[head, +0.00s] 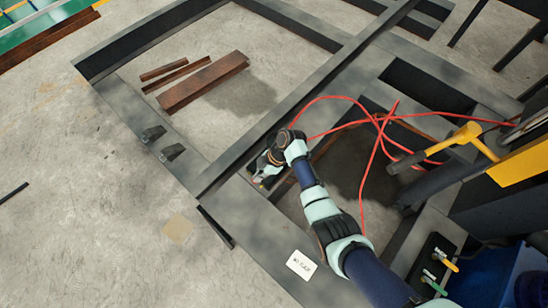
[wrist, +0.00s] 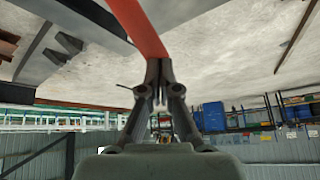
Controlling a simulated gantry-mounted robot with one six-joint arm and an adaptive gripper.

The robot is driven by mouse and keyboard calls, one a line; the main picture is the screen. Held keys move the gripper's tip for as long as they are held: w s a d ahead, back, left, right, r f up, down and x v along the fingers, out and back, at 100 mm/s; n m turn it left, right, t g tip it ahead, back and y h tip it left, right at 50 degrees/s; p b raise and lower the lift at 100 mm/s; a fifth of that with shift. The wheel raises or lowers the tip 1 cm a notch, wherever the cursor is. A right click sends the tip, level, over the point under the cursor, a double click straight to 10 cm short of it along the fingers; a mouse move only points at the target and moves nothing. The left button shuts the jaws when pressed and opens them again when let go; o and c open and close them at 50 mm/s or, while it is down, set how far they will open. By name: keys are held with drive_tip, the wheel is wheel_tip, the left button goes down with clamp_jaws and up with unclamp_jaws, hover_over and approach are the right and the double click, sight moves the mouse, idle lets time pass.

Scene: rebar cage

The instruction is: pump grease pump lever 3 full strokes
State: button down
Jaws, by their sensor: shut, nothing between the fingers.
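My gripper (head: 262,178) is over the dark steel frame, left of the red hoses, in the head view. In the wrist view its two fingers (wrist: 160,92) are together and shut, with nothing seen between them. An orange-red bar (wrist: 140,28) runs from the top edge down to just behind the fingertips; I cannot tell whether it touches them or whether it is the grease pump lever. No grease pump can be made out for certain in the head view. My arm and gripper hide part of the frame there.
Red hoses (head: 378,122) loop over the frame on the right. A yellow-headed hammer (head: 468,132) lies near a yellow panel. Rusty steel pieces (head: 205,83) lie inside the frame (head: 150,125). Concrete floor at left is mostly clear.

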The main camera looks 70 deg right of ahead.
drive_tip(key=shift+a+f, duration=0.1)
drive_tip(key=shift+f, duration=0.05)
drive_tip(key=shift+w+a+f+b, duration=0.2)
drive_tip(key=shift+a+f+b, duration=0.15)
drive_tip(key=shift+f, duration=0.2)
drive_tip(key=shift+w+a+f+b, duration=0.15)
drive_tip(key=shift+a+f+b, duration=0.2)
drive_tip(key=shift+f, duration=0.25)
drive_tip(key=shift+w+a+f+b, duration=0.15)
drive_tip(key=shift+a+f+b, duration=0.15)
drive_tip(key=shift+f, duration=0.35)
drive_tip(key=shift+w+a+f+b, duration=0.15)
drive_tip(key=shift+a+f+b, duration=0.15)
drive_tip(key=shift+f+b, duration=0.25)
